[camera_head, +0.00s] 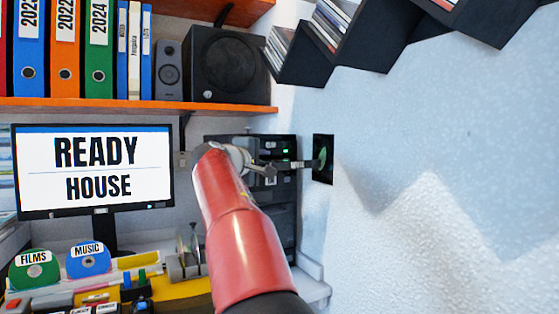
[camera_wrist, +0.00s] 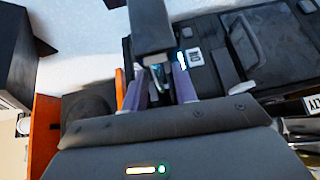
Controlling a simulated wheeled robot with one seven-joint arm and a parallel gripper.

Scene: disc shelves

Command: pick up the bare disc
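My gripper (camera_head: 303,164) reaches right, in front of the dark tower, and its tips meet a thin black square case (camera_head: 322,143) with a green mark. The case is held up near the white wall. In the wrist view, the purple-grey fingers (camera_wrist: 157,88) close toward a dark grey block (camera_wrist: 150,28), which seems to be the case seen edge-on. A thin shiny disc (camera_head: 194,239), seen nearly edge-on, stands upright in a small grey holder on the desk, left of my arm. It looks bare and is away from my gripper.
A green FILMS disc (camera_head: 34,270) and a blue MUSIC disc (camera_head: 88,260) stand at the lower left. A monitor (camera_head: 95,170) is behind them. An orange shelf (camera_head: 130,106) carries binders and speakers. Black stepped wall shelves (camera_head: 375,42) hold cases at the top. The wall's right side is clear.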

